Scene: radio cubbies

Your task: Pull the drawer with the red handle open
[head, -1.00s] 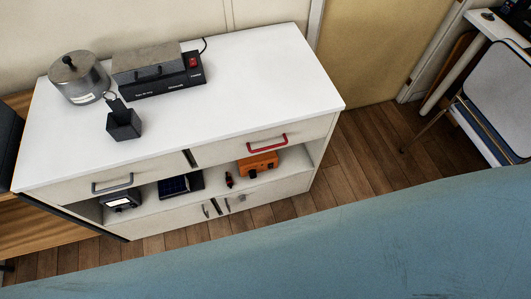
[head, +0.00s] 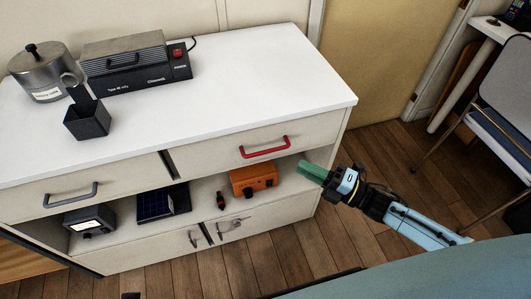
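The drawer with the red handle (head: 264,147) is the upper right drawer (head: 225,147) of a white cabinet, and its front looks flush with the cabinet. My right gripper (head: 306,168) comes in from the right, with green fingers pointing left. In the picture it is right of and a little below the red handle, apart from it. I cannot tell whether its fingers are open or closed. My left gripper is not in the head view.
The white cabinet top (head: 240,85) holds a pot (head: 38,75), a black appliance (head: 135,65) and a dark cup (head: 87,120). A grey-handled drawer (head: 75,190) is at left. An orange box (head: 254,180) sits on the open shelf. A chair (head: 505,90) stands at right.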

